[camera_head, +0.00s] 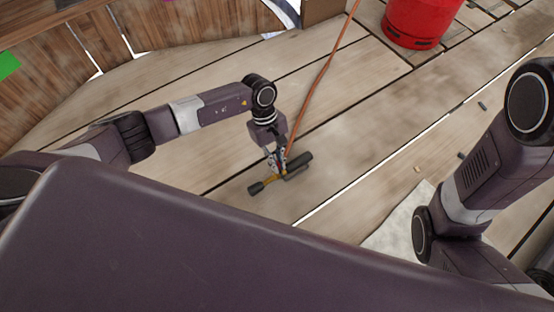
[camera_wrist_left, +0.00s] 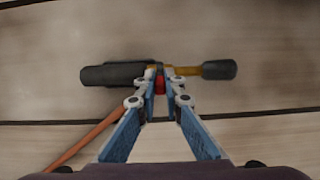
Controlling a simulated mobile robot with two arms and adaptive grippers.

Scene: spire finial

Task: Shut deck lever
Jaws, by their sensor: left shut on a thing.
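The deck lever (camera_head: 299,163) lies on the wooden deck in the middle of the head view, with a thick black cylinder at one end, a yellow bar and a smaller black knob at the other. In the left wrist view the lever (camera_wrist_left: 112,74) runs across the picture, knob to the right. My left gripper (camera_head: 277,160) reaches down over its middle. Its blue fingers (camera_wrist_left: 160,84) are closed in on the yellow bar, with a small red part between the tips. The fingertips hide part of the bar. My right gripper is out of view.
An orange hose (camera_head: 318,85) runs from the lever towards the top of the picture. A red round container (camera_head: 420,20) stands at the top right. A pale sheet (camera_head: 395,232) and small loose bits lie at the right. Curved plank walls (camera_head: 50,70) close the left.

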